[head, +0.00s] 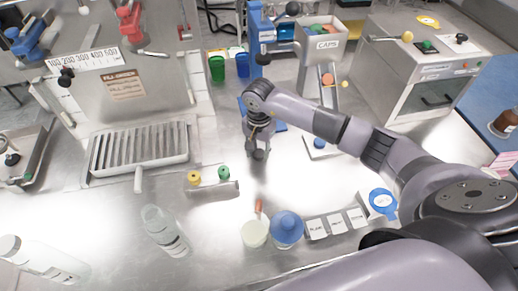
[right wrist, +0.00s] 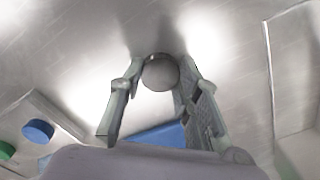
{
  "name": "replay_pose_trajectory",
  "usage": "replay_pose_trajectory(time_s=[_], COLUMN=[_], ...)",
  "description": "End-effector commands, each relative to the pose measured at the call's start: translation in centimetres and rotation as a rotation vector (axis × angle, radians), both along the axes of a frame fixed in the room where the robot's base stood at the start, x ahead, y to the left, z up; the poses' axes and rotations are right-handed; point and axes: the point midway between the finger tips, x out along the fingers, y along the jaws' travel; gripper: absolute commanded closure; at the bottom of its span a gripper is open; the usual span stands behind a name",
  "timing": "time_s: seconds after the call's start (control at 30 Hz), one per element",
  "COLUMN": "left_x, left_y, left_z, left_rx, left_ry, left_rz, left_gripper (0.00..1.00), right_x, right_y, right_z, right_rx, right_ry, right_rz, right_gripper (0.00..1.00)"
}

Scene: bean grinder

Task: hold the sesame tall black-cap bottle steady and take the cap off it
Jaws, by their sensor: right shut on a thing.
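My right gripper (head: 257,146) points down over the metal table near the middle of the head view. In the right wrist view, its two fingers (right wrist: 161,64) are shut on a dark grey round thing (right wrist: 161,76), which looks like a rounded cap or bottle top. Whether a bottle is below it is hidden. No bottle with a black cap shows clearly. A clear bottle (head: 164,232) with a label stands at the front left, and a white bottle (head: 42,261) shows at the lower left corner; I cannot read their labels. My left gripper is out of view.
A small rack (head: 212,190) holds a yellow and a green piece. A cream round thing (head: 254,234) and a blue-topped one (head: 287,229) stand at the front, beside white label cards (head: 336,223). A CAPS bin (head: 327,44) and a grey oven-like machine (head: 425,75) stand behind.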

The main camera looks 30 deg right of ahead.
Motion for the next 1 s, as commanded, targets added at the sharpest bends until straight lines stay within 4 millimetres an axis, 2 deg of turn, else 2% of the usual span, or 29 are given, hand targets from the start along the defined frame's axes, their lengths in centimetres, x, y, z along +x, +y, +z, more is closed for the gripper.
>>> replay_pose_trajectory(time_s=[0.27,0.3,0.57,0.83,0.97,1.0], left_x=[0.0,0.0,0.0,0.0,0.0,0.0], left_y=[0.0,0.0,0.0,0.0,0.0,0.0], left_z=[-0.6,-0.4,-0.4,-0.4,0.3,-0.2], left_rx=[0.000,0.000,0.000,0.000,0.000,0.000], left_ry=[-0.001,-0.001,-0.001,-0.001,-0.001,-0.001], left_rz=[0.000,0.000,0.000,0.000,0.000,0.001], left_gripper=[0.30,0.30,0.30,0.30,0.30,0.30], right_x=[0.0,0.0,0.0,0.0,0.0,0.1], right_y=[0.0,0.0,0.0,0.0,0.0,0.0], right_z=[-0.5,-0.3,-0.3,-0.2,0.4,0.6], right_rx=[-0.001,-0.001,0.000,0.000,0.001,0.001], right_ry=[0.001,0.001,0.001,0.001,0.001,-0.003], right_rz=[0.001,0.001,0.000,0.000,0.000,0.001], right_gripper=[1.00,0.67,0.50,0.49,0.49,0.49])
